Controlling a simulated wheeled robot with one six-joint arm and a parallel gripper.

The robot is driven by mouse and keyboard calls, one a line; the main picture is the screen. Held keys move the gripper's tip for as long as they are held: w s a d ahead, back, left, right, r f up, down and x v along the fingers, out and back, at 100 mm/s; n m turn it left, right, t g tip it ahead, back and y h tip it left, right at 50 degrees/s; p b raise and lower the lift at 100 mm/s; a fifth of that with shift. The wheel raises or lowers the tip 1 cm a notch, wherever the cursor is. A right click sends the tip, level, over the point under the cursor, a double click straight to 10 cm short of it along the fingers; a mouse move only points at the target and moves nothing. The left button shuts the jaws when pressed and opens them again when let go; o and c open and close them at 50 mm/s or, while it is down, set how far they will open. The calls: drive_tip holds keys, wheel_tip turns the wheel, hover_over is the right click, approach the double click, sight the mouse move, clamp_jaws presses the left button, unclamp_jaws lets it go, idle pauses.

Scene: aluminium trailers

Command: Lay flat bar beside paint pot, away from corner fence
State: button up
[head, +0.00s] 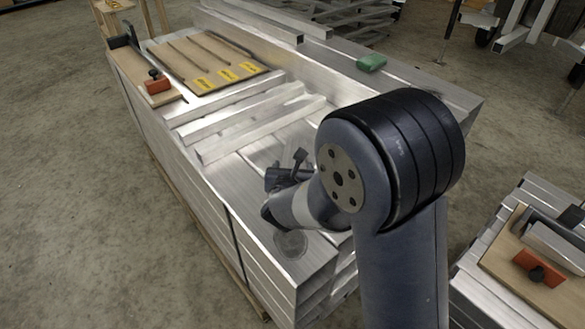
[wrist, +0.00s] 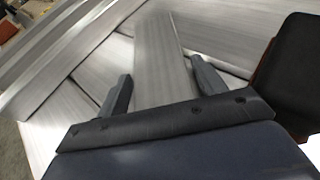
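My gripper (wrist: 160,68) points down over the near part of the aluminium stack. Its two dark fingers stand apart, with a flat metal bar (wrist: 158,45) showing between them. Narrow gaps seem to show on both sides of the bar, and I see no clear contact. In the head view my gripper (head: 290,172) is small, dark and partly hidden by my arm. I cannot make out the paint pot for certain. A board with a dark fence (head: 122,42) and an orange clamp (head: 157,83) lies at the far left end of the stack.
Pale bars (head: 262,128) lie across the stack (head: 222,170). A wooden rack with yellow labels (head: 228,73) sits behind them. A green object (head: 371,62) lies on the far right edge. Another stack with a board and orange clamp (head: 538,268) stands at the right.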

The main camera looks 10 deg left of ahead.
drive_tip(key=shift+o, duration=1)
drive_tip(key=shift+r, duration=0.15)
